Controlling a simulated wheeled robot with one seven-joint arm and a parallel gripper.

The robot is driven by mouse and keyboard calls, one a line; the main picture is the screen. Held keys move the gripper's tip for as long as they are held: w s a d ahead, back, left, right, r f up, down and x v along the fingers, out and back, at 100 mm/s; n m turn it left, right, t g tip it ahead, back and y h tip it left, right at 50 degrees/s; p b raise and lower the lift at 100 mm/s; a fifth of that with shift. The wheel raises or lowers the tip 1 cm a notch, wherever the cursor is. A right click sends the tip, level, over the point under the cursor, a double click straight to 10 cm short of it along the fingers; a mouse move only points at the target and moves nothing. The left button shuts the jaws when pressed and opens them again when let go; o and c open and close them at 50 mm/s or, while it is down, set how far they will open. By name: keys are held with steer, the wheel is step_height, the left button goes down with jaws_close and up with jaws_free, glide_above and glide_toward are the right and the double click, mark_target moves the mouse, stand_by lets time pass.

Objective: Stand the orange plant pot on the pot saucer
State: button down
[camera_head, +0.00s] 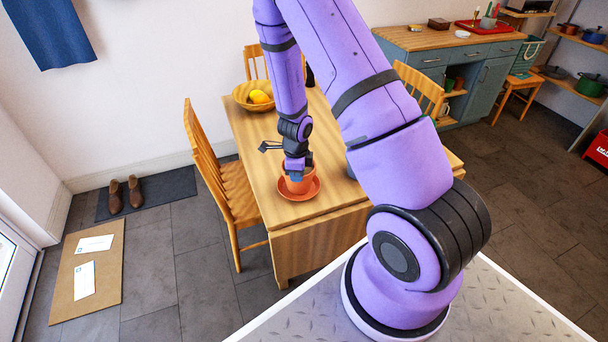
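The orange plant pot (300,183) is upright at the near left part of the wooden table (330,217). It is over the reddish-orange pot saucer (299,196), whose rim shows around its base. I cannot tell whether the pot's base touches the saucer. My gripper (295,174) points down at the pot's rim, with blue fingertips at its near side. The pot and the wrist hide part of the fingers, so I cannot tell whether they are closed on the rim.
A wooden bowl with yellow fruit (259,97) stands at the table's far left. A dark object partly shows behind my arm (350,172). Wooden chairs (215,170) stand around the table.

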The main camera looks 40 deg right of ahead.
steer(key=shift+f, duration=0.25)
steer(key=c, duration=1.3)
jaws_free()
steer(key=s+a+r+n+t+y, duration=0.1)
steer(key=s+a+r+n, duration=0.2)
steer(key=r, duration=0.8)
steer(key=s+a+r+n+y, duration=0.1)
steer(key=a+r+n, duration=0.1)
steer(key=r+n, duration=0.65)
steer(key=s+a+r+n+t+y, duration=0.1)
steer(key=s+a+r+n, duration=0.15)
steer(key=r, duration=1.05)
steer(key=s+r+n+t+h, duration=0.1)
steer(key=s+r+n, duration=0.3)
steer(key=s, duration=0.1)
steer(key=s+a+r+n+t+h, duration=0.1)
steer(key=s+r+n, duration=0.3)
steer(key=s, duration=0.2)
steer(key=s+a+r+n+t+h, duration=0.1)
steer(key=s+r+n, duration=0.3)
steer(key=s+r, duration=0.1)
steer(key=shift+s+a+n, duration=0.1)
steer(key=shift+s+n, duration=0.1)
steer(key=shift+n, duration=0.1)
